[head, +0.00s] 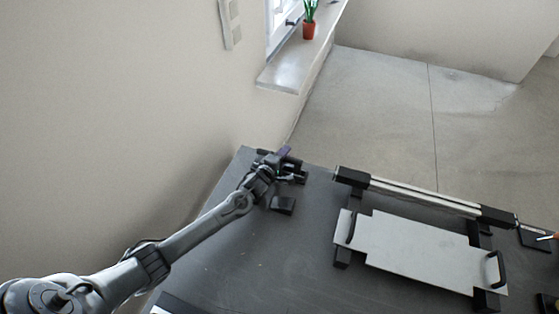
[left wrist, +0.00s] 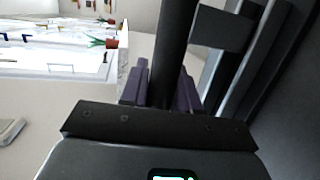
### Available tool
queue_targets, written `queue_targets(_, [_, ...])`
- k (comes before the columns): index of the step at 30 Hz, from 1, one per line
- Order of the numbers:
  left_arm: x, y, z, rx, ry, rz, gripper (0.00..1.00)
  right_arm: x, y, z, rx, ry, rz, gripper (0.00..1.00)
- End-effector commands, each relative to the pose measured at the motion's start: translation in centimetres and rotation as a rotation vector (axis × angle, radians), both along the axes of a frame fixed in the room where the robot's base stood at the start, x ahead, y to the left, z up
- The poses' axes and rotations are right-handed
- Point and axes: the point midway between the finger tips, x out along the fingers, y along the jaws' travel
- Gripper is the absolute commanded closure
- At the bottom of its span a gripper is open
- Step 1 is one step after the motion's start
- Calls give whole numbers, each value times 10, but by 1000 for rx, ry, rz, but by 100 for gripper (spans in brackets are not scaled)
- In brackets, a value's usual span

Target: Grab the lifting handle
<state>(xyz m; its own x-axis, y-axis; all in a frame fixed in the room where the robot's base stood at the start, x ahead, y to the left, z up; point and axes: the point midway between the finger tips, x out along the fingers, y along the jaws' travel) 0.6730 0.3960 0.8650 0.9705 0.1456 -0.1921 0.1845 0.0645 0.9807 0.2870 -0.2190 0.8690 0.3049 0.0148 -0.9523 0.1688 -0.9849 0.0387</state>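My left gripper (head: 285,165) is at the far left corner of the dark chassis top, over small black fittings. In the left wrist view its two purple fingers (left wrist: 160,92) stand on either side of a long black bar (left wrist: 175,45). I cannot tell whether they press on it, or whether this bar is the lifting handle. A light grey plate (head: 415,250) lies on the chassis with a black handle (head: 351,228) at its left end and another black handle (head: 500,267) at its right end. Both are clear of my left gripper. My right gripper is not in view.
A black block (head: 283,206) sits just below my left gripper. A silver rail (head: 425,196) with black end blocks runs behind the plate. A window sill (head: 290,75) with a potted plant (head: 309,28) is beyond. Small dark items lie at the right edge.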

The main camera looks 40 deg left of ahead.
Motion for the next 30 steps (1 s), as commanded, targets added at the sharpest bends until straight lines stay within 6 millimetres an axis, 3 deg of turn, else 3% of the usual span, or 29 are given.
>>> queue_targets(1, [0, 0, 0, 0, 0, 0, 82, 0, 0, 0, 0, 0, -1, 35])
queue_targets(5, [0, 0, 0, 0, 0, 0, 100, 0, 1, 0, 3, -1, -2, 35])
queue_targets(20, [1, 0, 6, 0, -4, 0, 100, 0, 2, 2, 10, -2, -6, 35])
queue_targets(30, [1, 0, 41, -2, -8, 0, 100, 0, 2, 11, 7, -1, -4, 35])
